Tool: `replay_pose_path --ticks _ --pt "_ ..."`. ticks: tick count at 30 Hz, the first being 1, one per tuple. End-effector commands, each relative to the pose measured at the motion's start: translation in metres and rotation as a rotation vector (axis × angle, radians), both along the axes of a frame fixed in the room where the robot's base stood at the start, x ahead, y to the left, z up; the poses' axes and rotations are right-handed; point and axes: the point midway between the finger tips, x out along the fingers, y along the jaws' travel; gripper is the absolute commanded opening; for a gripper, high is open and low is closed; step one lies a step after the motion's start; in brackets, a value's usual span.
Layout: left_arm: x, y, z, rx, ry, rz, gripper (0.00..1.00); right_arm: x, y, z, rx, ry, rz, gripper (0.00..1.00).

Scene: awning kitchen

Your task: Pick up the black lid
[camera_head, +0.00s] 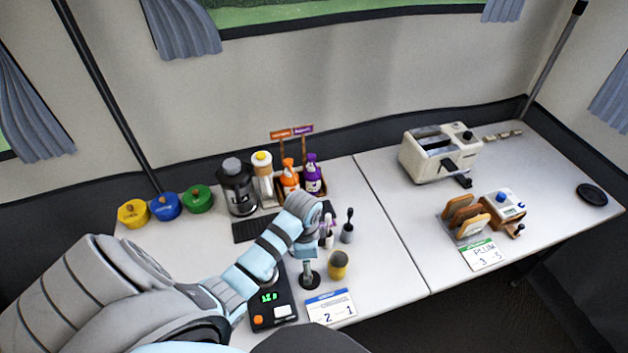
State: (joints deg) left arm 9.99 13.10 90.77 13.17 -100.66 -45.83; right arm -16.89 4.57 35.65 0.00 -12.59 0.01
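A flat, round black lid (591,194) lies alone on the right-hand table, near its far right end. My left arm (272,252) comes in from the lower left and bends over the left-hand table, well away from the lid. The fingers of my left gripper cannot be made out clearly among the small items below the wrist. My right gripper is not in view.
A toaster (440,152), a bread rack (466,217) and a small wooden-and-white device (503,208) stand left of the lid. A black scale (272,305), yellow cup (338,265), grinder (238,187) and bottles crowd the left table. Clear tabletop surrounds the lid.

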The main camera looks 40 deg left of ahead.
Motion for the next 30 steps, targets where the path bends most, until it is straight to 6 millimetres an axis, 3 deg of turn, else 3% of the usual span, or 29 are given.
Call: replay_pose_path --ticks 1,3,7,15,22,30 --pt "0.001 -0.001 -0.017 -0.001 0.005 -0.001 0.75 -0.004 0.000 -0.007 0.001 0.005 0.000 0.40" --pt "0.003 -0.003 -0.033 -0.002 0.004 -0.005 0.75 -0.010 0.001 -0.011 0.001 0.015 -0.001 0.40" --pt "0.006 -0.003 -0.048 0.000 0.001 -0.004 0.75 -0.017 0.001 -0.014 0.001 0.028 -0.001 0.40" --pt "0.015 -0.006 -0.095 0.001 0.004 -0.002 0.75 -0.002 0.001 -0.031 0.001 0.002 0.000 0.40" --pt "0.015 -0.005 -0.096 0.001 0.001 -0.001 0.75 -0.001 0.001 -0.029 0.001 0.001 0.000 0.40" --pt "0.015 -0.005 -0.096 0.001 0.001 -0.001 0.33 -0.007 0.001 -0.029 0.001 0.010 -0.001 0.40"
